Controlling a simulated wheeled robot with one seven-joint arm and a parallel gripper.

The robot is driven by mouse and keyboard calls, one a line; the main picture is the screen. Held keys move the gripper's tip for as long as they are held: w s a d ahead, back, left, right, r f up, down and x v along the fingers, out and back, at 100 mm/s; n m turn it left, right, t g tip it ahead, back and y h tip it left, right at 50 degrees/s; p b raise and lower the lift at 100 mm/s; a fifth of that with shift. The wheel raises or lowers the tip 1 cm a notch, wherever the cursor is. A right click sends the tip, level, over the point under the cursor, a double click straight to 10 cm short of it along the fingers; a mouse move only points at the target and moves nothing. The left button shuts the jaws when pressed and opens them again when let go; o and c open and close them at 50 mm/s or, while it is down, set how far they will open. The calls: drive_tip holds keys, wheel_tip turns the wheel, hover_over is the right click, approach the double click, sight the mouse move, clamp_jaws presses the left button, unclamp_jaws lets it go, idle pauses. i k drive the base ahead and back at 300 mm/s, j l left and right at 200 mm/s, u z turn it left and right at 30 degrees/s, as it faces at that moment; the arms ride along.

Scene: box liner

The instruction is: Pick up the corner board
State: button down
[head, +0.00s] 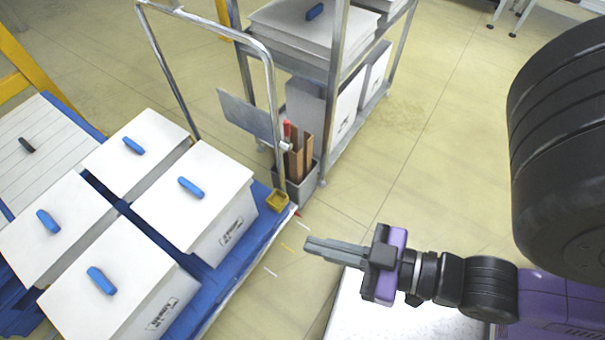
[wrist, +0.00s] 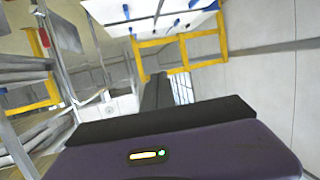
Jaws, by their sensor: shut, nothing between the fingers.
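Brown upright boards (head: 296,163), which look like the corner boards, stand in a grey bin (head: 306,186) beside the shelf rack in the head view. A red-tipped object (head: 287,130) stands with them. The lower parts of the boards are hidden in the bin. My gripper (head: 310,246) points left over the floor, below and in front of the bin in the picture, apart from the boards. Its fingers are together with nothing between them. In the wrist view my gripper (wrist: 157,80) points toward yellow frames, and I cannot make out the boards there.
A blue cart (head: 235,275) with a metal handle carries several white boxes (head: 195,195) with blue handles at left. A metal rack (head: 333,75) holds more boxes behind the bin. A small yellow tray (head: 278,200) sits at the cart's corner. Floor right of the rack is clear.

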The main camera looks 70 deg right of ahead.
sight(296, 160)
drive_tip(key=i+j+z, duration=0.35)
drive_tip(key=i+j, duration=0.25)
drive_tip(key=z, duration=1.3)
